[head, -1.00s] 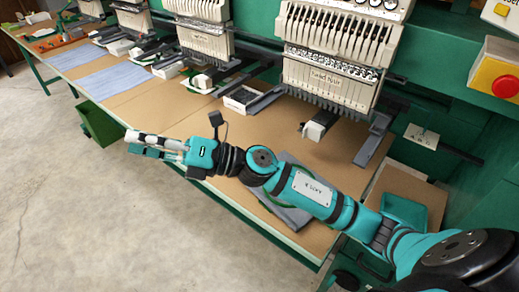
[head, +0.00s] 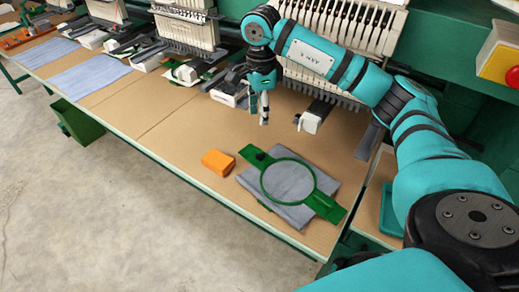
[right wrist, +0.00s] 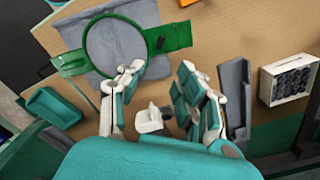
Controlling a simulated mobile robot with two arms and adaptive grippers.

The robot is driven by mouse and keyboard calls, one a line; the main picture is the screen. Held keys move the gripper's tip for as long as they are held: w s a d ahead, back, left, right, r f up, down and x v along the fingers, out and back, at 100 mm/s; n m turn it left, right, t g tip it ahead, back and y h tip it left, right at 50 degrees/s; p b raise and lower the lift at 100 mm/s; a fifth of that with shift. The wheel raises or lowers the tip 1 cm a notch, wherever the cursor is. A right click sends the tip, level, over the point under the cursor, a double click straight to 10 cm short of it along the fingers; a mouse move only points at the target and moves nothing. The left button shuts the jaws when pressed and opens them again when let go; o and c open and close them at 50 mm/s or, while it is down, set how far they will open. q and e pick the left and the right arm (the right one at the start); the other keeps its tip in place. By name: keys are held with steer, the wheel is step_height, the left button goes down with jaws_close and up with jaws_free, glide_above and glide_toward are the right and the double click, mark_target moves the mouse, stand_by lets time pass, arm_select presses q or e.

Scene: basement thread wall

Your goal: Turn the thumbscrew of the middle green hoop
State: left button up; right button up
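A green hoop (head: 312,178) with flat green arms lies on folded grey cloth (head: 298,214) near the table's front edge. A small dark knob (head: 260,156) sits on its upper left arm; I cannot tell whether this is the thumbscrew. The hoop also shows at upper left in the right wrist view (right wrist: 86,40), with a dark knob (right wrist: 160,43). No other hoop shows clearly. My right gripper (head: 264,120) points down behind the hoop, apart from it. In the right wrist view its fingers (right wrist: 160,70) are spread and empty. My left gripper is out of view.
An orange block (head: 217,162) lies left of the hoop. A white-and-dark part (head: 311,120) of the machine stands right of my gripper. A teal tray (head: 388,212) is at right. Embroidery heads line the back.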

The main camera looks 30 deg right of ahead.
mark_target(261, 154)
step_height(261, 154, down, 15)
steer(key=shift+f+p, duration=0.2)
steer(key=shift+p, duration=1)
steer(key=shift+c, duration=0.2)
jaws_close()
